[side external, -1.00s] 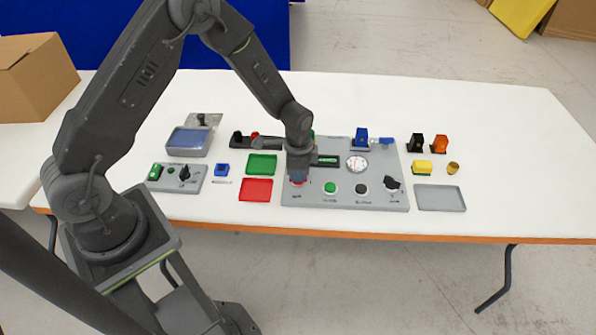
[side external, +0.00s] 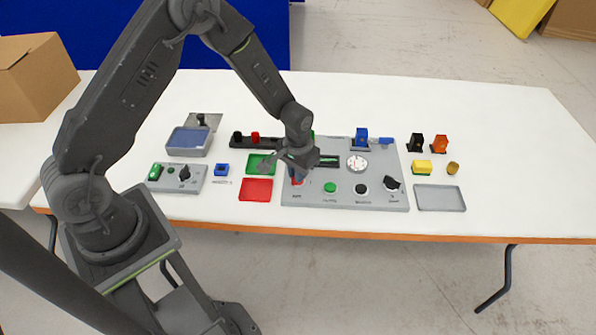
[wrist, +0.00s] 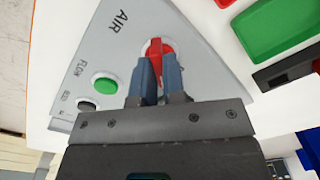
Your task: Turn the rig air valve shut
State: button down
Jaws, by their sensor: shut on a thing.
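The rig air valve (wrist: 156,46) is a red knob with a raised bar handle on the grey rig panel (wrist: 75,45), beside the printed word AIR. In the side view the valve (side external: 296,182) sits at the panel's left front, partly hidden by my gripper (side external: 298,174). In the wrist view my gripper (wrist: 159,76) has its two blue fingers on either side of the red handle, shut on it. The near part of the handle is hidden between the fingers.
A green button (side external: 330,187), a dark button (side external: 361,189) and a black knob (side external: 391,183) lie to the right on the panel. A gauge (side external: 357,164) is behind. Red (side external: 257,190) and green (side external: 256,160) trays lie left of the panel.

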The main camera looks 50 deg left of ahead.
jog(key=n, duration=0.3)
jog(key=shift+n, duration=2.1)
jog(key=c, duration=1.2)
grip_release()
jog(key=shift+r, duration=0.1)
notch_tip(320, 180, up, 14)
